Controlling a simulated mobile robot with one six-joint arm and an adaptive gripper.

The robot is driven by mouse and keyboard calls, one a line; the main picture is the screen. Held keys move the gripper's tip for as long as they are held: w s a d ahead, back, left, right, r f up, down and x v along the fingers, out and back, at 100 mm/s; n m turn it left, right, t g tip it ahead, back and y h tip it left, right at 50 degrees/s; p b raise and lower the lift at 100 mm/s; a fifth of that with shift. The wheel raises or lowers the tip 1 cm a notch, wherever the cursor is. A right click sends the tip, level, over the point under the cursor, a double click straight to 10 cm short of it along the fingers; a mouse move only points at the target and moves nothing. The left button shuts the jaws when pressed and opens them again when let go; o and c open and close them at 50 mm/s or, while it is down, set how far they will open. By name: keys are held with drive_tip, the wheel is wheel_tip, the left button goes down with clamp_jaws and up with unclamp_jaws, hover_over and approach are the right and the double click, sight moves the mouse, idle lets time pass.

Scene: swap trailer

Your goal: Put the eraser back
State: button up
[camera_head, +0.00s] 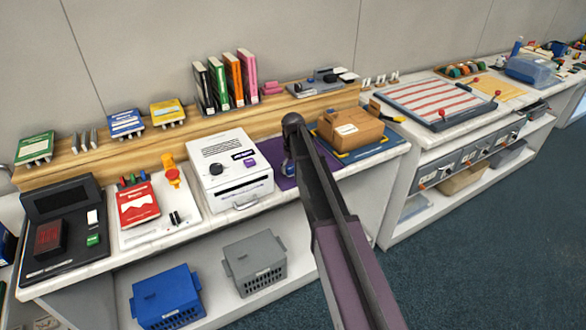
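Small pink blocks (271,88) lie on the wooden shelf to the right of the upright books; they may be erasers, but they are too small to be sure. No other thing is clearly an eraser. My arm reaches up from the bottom over the counter, its top end in front of the shelf. My gripper (288,160) seems to be the small dark shape over the purple mat (285,179), mostly hidden by the arm. Its fingers cannot be made out, nor whether it holds anything.
A white boxy machine (230,168) stands left of my arm and a brown box (349,128) right of it. A red pad (138,203) and a black device (62,225) are further left. Blue (167,297) and grey (255,262) crates sit below. Open floor lies right.

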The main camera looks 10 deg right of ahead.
sight(293, 167)
drive_tip(key=shift+r, duration=0.25)
idle(0.3)
wheel_tip(293, 167, up, 12)
drive_tip(key=p, duration=1.2)
drive_tip(key=shift+s+f, duration=0.1)
idle(0.6)
drive_tip(key=s+m, duration=0.3)
drive_tip(key=s, duration=2.6)
drive_tip(key=shift+m, duration=0.3)
